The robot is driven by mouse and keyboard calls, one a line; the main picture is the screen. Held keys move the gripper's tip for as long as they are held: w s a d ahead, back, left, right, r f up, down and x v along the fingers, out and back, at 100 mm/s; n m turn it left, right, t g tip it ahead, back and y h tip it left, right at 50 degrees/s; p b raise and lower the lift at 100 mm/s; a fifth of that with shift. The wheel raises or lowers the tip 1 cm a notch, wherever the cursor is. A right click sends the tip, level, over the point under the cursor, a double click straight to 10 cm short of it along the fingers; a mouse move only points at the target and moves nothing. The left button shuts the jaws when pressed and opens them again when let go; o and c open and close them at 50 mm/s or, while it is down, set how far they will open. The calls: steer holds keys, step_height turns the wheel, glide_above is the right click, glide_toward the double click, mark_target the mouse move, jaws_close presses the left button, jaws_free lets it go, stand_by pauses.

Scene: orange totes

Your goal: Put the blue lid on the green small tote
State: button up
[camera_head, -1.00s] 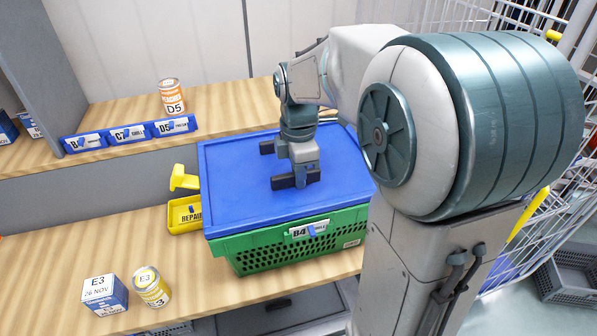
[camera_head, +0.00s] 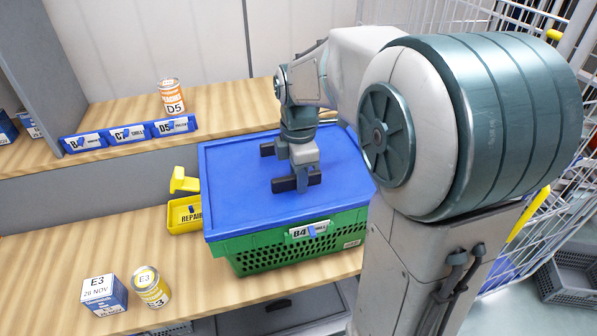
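The blue lid (camera_head: 240,190) lies flat over the top of the green small tote (camera_head: 280,252) on the lower wooden shelf. It covers the tote's opening and appears to rest on the rim. The tote's front wall carries a white label reading B4. My gripper (camera_head: 284,168) is over the middle of the lid, pointing down. Its dark fingers are spread apart, with blue lid surface visible between them. Whether the fingertips touch the lid I cannot tell. My arm hides the lid's right rear part.
A yellow bin (camera_head: 185,214) labelled REPAIR stands left of the tote. A blue-and-white box (camera_head: 104,295) and a yellow can (camera_head: 150,287) stand at the front left. An orange can (camera_head: 171,97) is on the upper shelf (camera_head: 225,100). A wire cage (camera_head: 520,240) is at right.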

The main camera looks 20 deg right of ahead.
step_height(320, 180, up, 14)
steer(key=p, duration=0.1)
steer(key=s+f+m+t+p, duration=0.1)
steer(key=s+f+m+t, duration=0.1)
steer(key=s+f+m, duration=0.9)
steer(key=s+m, duration=0.3)
steer(key=m, duration=0.4)
steer(key=shift+s+a+f+t+p, duration=0.25)
steer(key=shift+a+f+t+p, duration=0.05)
steer(key=shift+f+t+p, duration=0.1)
steer(key=shift+a, duration=0.15)
